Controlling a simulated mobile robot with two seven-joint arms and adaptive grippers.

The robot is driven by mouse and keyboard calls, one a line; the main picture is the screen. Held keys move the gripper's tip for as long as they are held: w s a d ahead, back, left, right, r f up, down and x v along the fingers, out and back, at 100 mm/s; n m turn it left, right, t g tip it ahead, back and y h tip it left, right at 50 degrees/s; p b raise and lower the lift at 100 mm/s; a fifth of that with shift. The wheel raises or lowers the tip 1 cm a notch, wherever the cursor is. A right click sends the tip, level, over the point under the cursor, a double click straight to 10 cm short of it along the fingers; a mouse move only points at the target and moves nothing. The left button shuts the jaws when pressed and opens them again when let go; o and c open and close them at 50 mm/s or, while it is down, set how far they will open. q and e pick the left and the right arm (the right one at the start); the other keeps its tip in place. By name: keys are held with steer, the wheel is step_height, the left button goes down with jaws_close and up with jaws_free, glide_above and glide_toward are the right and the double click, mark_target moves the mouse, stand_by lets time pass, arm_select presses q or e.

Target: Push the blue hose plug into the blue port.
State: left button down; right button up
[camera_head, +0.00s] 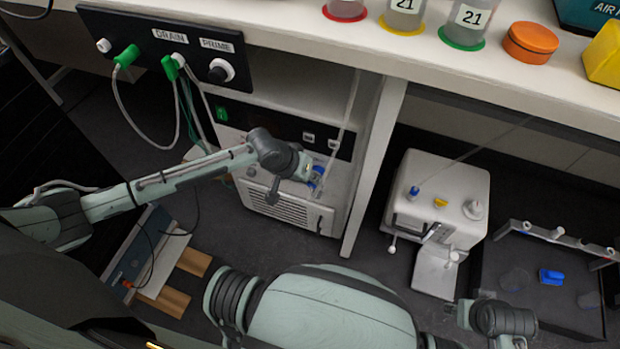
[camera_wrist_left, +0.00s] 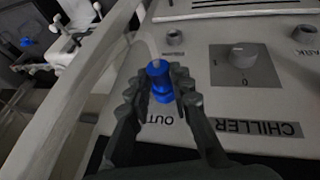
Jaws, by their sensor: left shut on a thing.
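The blue hose plug (camera_wrist_left: 159,76) stands between the fingers of my left gripper (camera_wrist_left: 158,88) in the left wrist view. The fingers are shut on it from both sides. The plug is over the chiller panel, in line with a wider blue ring, likely the blue port (camera_wrist_left: 162,97), beside the upside-down OUT label. I cannot tell how deep the plug sits in it. In the head view my left gripper (camera_head: 305,168) is at the chiller's top, with blue (camera_head: 318,173) showing beyond it.
The chiller (camera_head: 290,203) stands under the bench, with a knob (camera_wrist_left: 238,56) and a grey port (camera_wrist_left: 173,37) on its panel. A bench leg (camera_head: 375,160) is close on the right. A white device (camera_head: 455,190) with blue and yellow fittings stands beyond it.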

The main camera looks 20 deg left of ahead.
arm_select(q)
steer(key=shift+w, duration=0.25)
steer(key=c, duration=1.3)
jaws_free()
steer(key=shift+s+r, duration=0.1)
steer(key=v, duration=1.2)
